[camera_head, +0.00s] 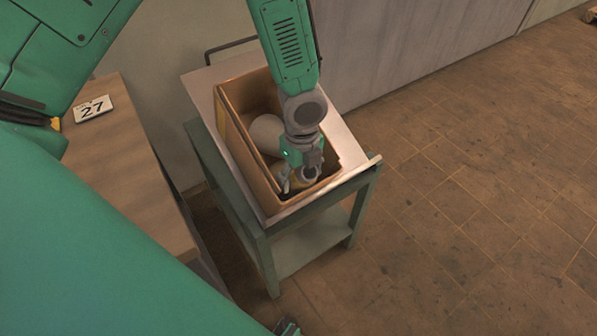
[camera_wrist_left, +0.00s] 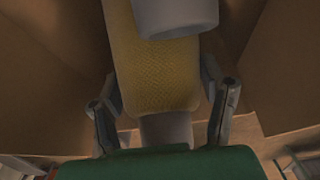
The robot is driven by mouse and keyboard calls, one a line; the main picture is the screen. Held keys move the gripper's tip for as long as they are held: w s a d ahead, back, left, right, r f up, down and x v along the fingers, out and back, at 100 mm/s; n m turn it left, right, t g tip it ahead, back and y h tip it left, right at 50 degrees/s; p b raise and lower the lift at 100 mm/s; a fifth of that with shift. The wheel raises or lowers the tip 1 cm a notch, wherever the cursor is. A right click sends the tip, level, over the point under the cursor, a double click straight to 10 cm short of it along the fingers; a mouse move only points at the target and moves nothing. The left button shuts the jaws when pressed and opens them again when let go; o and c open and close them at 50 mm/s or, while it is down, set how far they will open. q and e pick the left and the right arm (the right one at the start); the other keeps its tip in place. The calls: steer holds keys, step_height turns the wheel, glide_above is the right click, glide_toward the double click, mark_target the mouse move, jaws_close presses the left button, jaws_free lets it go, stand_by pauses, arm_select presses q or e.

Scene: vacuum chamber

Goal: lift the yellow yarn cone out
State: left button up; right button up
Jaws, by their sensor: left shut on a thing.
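The yellow yarn cone (camera_wrist_left: 155,75) fills the middle of the left wrist view, with a grey core end below it. My left gripper (camera_wrist_left: 160,88) has a finger on each side of the cone and is shut on it. In the head view my left gripper (camera_head: 303,172) reaches down into the tan box (camera_head: 241,158), near its front end. Only a little of the yellow cone (camera_head: 291,181) shows there, partly hidden by the gripper. I cannot tell whether it touches the box floor. My right gripper is not clearly seen.
A pale rounded object (camera_head: 266,134) lies in the box behind my gripper. A pale cylinder end (camera_wrist_left: 175,15) overlaps the yarn in the wrist view. The box stands on a green-framed cart (camera_head: 355,158). A wooden table (camera_head: 118,155) is left; open tiled floor is right.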

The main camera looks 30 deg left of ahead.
mark_target(312, 179)
arm_select(q)
steer(key=shift+s+d+r+p, duration=0.2)
steer(key=shift+d+r+p, duration=0.45)
steer(key=shift+r, duration=0.15)
steer(key=shift+s+d+r+p, duration=0.15)
steer(key=shift+d+r+p, duration=0.35)
steer(key=shift+r+p, duration=0.25)
steer(key=shift+s+d+r+p, duration=0.2)
steer(key=shift+d+r+p, duration=0.4)
steer(key=shift+r, duration=0.2)
steer(key=s+d+r+p, duration=0.2)
steer(key=d+r+p, duration=0.3)
steer(key=r+p, duration=0.2)
steer(key=shift+s+d+r+p, duration=0.15)
steer(key=shift+d+r+p, duration=0.2)
steer(key=shift+r, duration=0.35)
steer(key=shift+a, duration=0.15)
